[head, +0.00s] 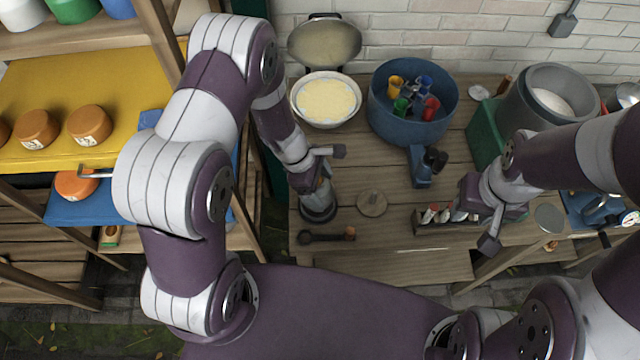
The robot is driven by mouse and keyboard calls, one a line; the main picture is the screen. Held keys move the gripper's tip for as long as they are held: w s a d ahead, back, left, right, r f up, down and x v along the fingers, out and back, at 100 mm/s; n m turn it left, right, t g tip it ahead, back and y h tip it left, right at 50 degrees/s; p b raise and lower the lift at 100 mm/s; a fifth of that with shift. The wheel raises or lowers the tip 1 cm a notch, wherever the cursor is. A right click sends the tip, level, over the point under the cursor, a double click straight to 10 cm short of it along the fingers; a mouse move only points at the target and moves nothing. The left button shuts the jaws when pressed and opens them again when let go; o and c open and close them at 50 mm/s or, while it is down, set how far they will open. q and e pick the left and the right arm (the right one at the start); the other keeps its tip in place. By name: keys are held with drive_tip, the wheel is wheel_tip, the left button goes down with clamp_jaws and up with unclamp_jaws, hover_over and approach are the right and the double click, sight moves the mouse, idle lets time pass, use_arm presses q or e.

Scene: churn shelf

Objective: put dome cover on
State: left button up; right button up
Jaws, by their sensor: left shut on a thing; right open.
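My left gripper (325,165) is over the left part of the wooden bench. It is shut on a grey, dark-rimmed rounded thing (319,208), which looks like the dome cover; the gripper hides its upper part. The rim is close to the bench top, and I cannot tell whether it touches. A round wooden board (372,204) with a small knob-like piece in its middle lies just to the right, uncovered and apart from the rim. My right gripper (483,222) is open and empty near the bench's right front, by a small rack of bottles.
Behind are a pale-filled bowl (326,100), a blue tub (388,122) with coloured cups and a grey pot (513,107). A blue tool (421,167) stands mid-bench. A dark scoop (325,236) lies in front. A cheese shelf (60,120) is at left.

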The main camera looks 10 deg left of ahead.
sight(321, 178)
use_arm(q)
drive_tip(key=shift+f+b, duration=0.6)
drive_tip(key=shift+f, duration=0.1)
drive_tip(key=shift+f+b, duration=0.3)
drive_tip(key=shift+f, duration=0.05)
drive_tip(key=shift+f+b, duration=0.6)
drive_tip(key=o, duration=1.4)
drive_tip(key=shift+r, duration=0.1)
wheel_tip(321, 178, up, 8)
drive_tip(key=p, duration=0.7)
